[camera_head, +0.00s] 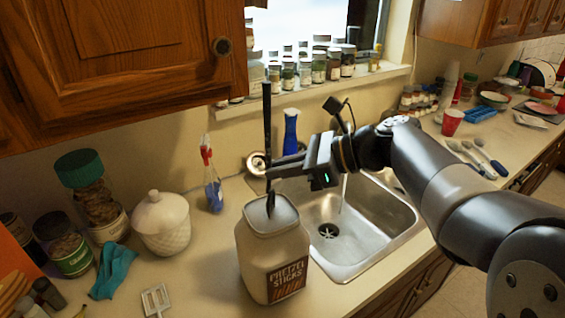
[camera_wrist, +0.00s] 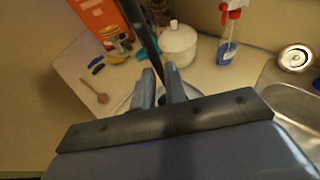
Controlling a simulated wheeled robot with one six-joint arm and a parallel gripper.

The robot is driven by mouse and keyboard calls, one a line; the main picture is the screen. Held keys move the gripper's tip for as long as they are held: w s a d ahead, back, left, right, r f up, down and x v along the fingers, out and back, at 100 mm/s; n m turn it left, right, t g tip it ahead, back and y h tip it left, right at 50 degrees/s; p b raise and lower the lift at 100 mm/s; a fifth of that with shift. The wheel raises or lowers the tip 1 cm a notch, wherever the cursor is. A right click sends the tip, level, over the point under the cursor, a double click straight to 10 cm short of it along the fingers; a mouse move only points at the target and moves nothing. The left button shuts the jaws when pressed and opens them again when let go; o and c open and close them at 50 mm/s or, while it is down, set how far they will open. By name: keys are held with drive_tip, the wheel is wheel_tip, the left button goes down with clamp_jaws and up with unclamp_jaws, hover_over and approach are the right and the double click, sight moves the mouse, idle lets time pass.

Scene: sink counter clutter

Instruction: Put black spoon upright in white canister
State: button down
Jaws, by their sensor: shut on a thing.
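My gripper (camera_head: 272,176) is shut on the black spoon (camera_head: 267,125), which hangs nearly upright with its long handle rising above the fingers. The spoon's lower end shows within the outline of the open mouth of the white canister (camera_head: 257,250), a squarish jar with a "Pretzel Sticks" label. I cannot tell how far inside the mouth it reaches. In the wrist view, the spoon (camera_wrist: 147,42) runs up from between my gripper's fingertips (camera_wrist: 162,88), and the canister is mostly hidden behind the gripper.
A white lidded pot (camera_head: 162,225) and a red-topped spray bottle (camera_head: 211,180) stand left of the canister. The steel sink (camera_head: 375,225) lies to its right, with a blue bottle (camera_head: 290,132) behind. A spatula (camera_head: 156,300) and teal cloth (camera_head: 114,268) lie front left. An upper cabinet (camera_head: 130,55) overhangs the left.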

wheel_tip(320, 180, down, 11)
drive_tip(key=b, duration=0.6)
idle(0.5)
drive_tip(key=shift+f, duration=0.15)
drive_tip(key=c, duration=1.4)
unclamp_jaws()
drive_tip(key=shift+s+f, duration=0.1)
drive_tip(key=shift+f, duration=0.05)
drive_tip(key=shift+o, duration=0.2)
drive_tip(key=v, duration=1.1)
drive_tip(key=shift+r, duration=0.25)
drive_tip(key=shift+a, duration=0.2)
